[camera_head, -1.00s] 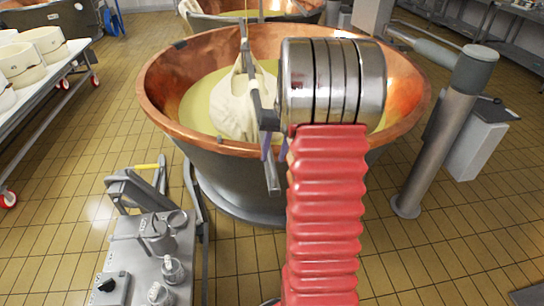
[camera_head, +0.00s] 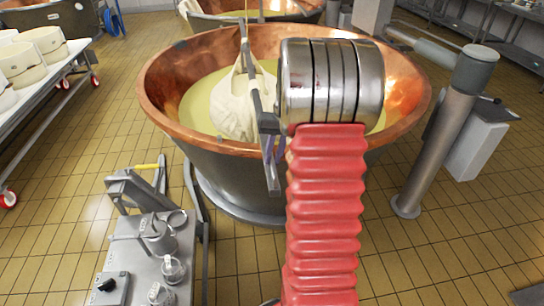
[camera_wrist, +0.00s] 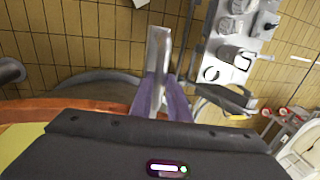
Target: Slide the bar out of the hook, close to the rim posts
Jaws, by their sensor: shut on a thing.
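A grey metal bar (camera_head: 271,172) slants over the near rim of the copper vat (camera_head: 165,98). Its lower end hangs outside the wall and its upper part reaches over the vat beside a cream cloth bag (camera_head: 236,108). My gripper (camera_wrist: 161,88) has two purple fingers shut on the bar, which also shows in the wrist view (camera_wrist: 158,50). In the head view my steel wrist hides most of the fingers. The hook is hard to make out near the bag's top, so I cannot tell whether the bar is inside it.
A steel trolley (camera_head: 150,262) with jars stands at the front left. A grey column (camera_head: 440,140) stands right of the vat. A table with white moulds (camera_head: 40,40) is at the far left. Tiled floor lies open between them.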

